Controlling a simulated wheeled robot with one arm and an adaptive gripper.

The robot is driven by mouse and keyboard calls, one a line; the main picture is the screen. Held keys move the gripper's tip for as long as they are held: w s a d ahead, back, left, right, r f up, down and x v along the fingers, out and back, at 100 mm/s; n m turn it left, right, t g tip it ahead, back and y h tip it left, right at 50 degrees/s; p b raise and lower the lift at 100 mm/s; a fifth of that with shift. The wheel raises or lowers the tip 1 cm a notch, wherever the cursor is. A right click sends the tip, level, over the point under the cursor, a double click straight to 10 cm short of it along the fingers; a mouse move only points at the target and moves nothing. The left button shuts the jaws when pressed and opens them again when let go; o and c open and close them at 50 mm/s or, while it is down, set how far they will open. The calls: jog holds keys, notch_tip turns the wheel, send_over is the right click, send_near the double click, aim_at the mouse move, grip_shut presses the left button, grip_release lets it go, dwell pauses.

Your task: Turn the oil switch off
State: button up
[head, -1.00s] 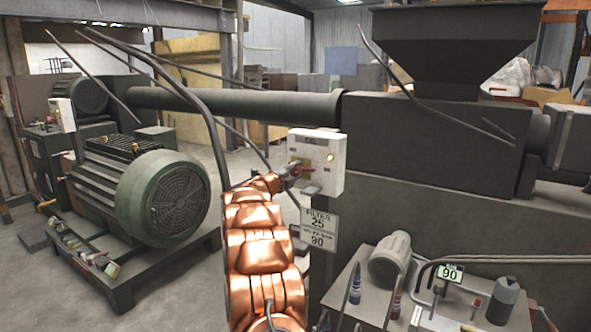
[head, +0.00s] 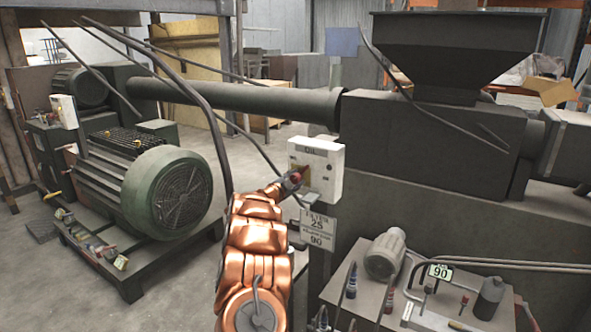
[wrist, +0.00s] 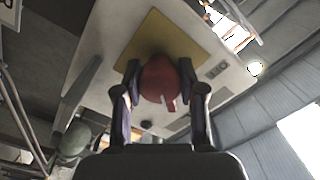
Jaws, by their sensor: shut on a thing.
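The oil switch box (head: 320,160) is a white box with an "OIL" label, on a post in the middle of the head view. In the wrist view its pale face carries a yellow square plate (wrist: 165,35) with a round red knob (wrist: 160,84) on it. My gripper (wrist: 160,68) has one finger on each side of the knob and is shut on it. In the head view my gripper (head: 290,183) is at the box's lower left, and little of the knob shows.
A sign reading "FILTER 25" and "90" (head: 318,228) hangs below the box. A large green motor (head: 165,190) stands at left. A grey machine with a hopper (head: 455,50) is at right. A low bench with a pump and bottles (head: 385,255) is in front. Thin dark rods rise nearby.

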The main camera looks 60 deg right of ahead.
jog(key=n+p, duration=0.4)
jog(key=p, duration=0.1)
jog(key=shift+r, duration=0.2)
jog(key=shift+f+n+p, duration=0.25)
jog(key=shift+n+p, duration=1.3)
jog(key=shift+n, duration=0.05)
jog(key=o, duration=1.2)
jog(key=shift+c, duration=0.2)
jog(key=a, duration=1.2)
jog(key=shift+s, duration=0.3)
